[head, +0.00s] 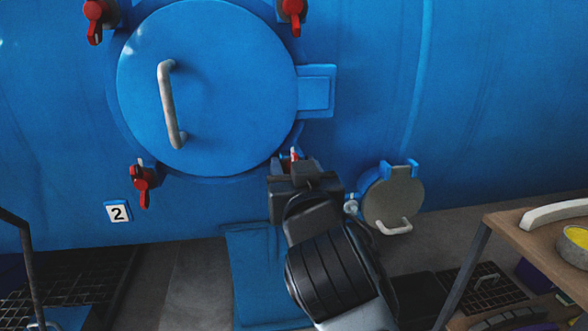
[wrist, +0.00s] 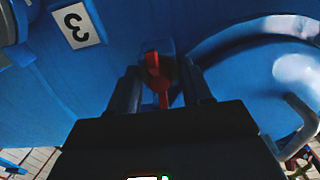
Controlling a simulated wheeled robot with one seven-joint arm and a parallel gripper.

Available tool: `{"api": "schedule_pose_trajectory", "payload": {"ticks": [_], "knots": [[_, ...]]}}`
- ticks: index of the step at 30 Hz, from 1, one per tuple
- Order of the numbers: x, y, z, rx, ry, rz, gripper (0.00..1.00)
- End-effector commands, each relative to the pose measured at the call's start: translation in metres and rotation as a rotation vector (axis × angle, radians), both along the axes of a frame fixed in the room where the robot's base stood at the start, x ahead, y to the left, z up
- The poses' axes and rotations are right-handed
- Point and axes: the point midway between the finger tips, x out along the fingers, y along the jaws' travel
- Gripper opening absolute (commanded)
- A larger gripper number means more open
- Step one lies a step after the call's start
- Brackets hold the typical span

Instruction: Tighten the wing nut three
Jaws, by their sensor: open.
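The red wing nut (wrist: 153,66) beside the label "3" (wrist: 78,26) sits at the edge of the round blue door (wrist: 245,75) in the wrist view. My gripper (wrist: 161,76) is open, with one finger on each side of the wing nut. I cannot tell whether either finger touches it. In the head view, only the top of this wing nut (head: 294,153) shows, at the lower right of the door (head: 230,85). My gripper (head: 303,172) covers the rest of it and the label.
Other red wing nuts stand at the door's upper left (head: 95,20), upper right (head: 293,12) and lower left (head: 143,184). A small grey hatch (head: 392,200) is close right of my gripper. A wooden table (head: 508,228) stands at the right.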

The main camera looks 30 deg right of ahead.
Motion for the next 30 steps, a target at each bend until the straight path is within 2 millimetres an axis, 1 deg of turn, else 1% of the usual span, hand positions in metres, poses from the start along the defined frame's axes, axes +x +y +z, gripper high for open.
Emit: {"api": "schedule_pose_trajectory", "payload": {"ticks": [2,5,12,16,21,30], "knots": [[-0.004,0.002,0.000,0.000,0.000,0.001,0.49],[-0.015,0.006,-0.001,-0.002,0.002,0.002,0.49],[-0.053,0.018,-0.001,0.000,0.002,0.002,0.49],[-0.067,0.022,-0.001,-0.001,0.001,0.001,0.49],[-0.074,0.024,-0.001,0.001,0.001,0.001,0.49],[-0.074,0.024,0.000,0.000,0.001,0.000,0.49]]}}
